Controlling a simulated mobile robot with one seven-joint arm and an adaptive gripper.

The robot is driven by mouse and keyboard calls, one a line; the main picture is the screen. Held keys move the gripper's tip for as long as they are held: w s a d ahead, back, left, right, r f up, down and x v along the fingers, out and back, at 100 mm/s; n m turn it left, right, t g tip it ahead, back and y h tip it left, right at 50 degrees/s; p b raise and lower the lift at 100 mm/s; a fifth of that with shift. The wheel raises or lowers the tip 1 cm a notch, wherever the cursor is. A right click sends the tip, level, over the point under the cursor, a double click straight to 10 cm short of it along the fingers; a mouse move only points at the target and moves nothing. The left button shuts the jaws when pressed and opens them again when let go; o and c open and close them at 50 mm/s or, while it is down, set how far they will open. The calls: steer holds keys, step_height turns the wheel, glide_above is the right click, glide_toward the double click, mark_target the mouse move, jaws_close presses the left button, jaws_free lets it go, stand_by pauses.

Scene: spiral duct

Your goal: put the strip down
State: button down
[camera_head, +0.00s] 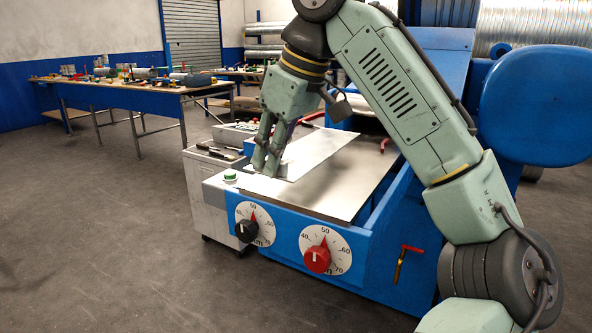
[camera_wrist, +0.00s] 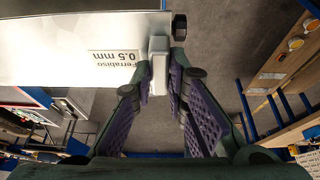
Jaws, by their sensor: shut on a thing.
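The strip (camera_head: 318,153) is a flat, pale metal sheet in the head view. It lies over the blue machine's metal bed (camera_head: 345,197), roughly level; I cannot tell if it touches the bed. My gripper (camera_head: 267,165) points down and is shut at the strip's near left end. In the wrist view the strip (camera_wrist: 55,45) fills the upper left and carries a printed label reading "Ferrabiso 0.5 mm". There my gripper (camera_wrist: 159,68) shows purple finger pads, with a small pale block between the tips at the strip's edge. The exact grip contact is partly hidden.
The machine's front has a black-knob dial (camera_head: 247,231) and a red-knob dial (camera_head: 317,259). A grey cart (camera_head: 207,185) stands to the left. A cluttered workbench (camera_head: 130,85) is behind; the floor between is clear.

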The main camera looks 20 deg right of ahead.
mark_target(296, 174)
steer(key=shift+s+d+f, duration=0.1)
steer(key=shift+s+d, duration=0.2)
steer(key=shift+d, duration=0.35)
steer(key=shift+s+d, duration=0.25)
steer(key=shift+d, duration=0.35)
steer(key=f, duration=0.3)
steer(key=shift+s+d+p, duration=0.2)
steer(key=shift+d+p, duration=0.15)
steer(key=shift+d, duration=0.05)
steer(key=shift+f, duration=0.35)
steer(key=c, duration=1.6)
jaws_free()
steer(key=p+v, duration=0.6)
steer(key=v, duration=0.6)
steer(key=shift+w, duration=0.1)
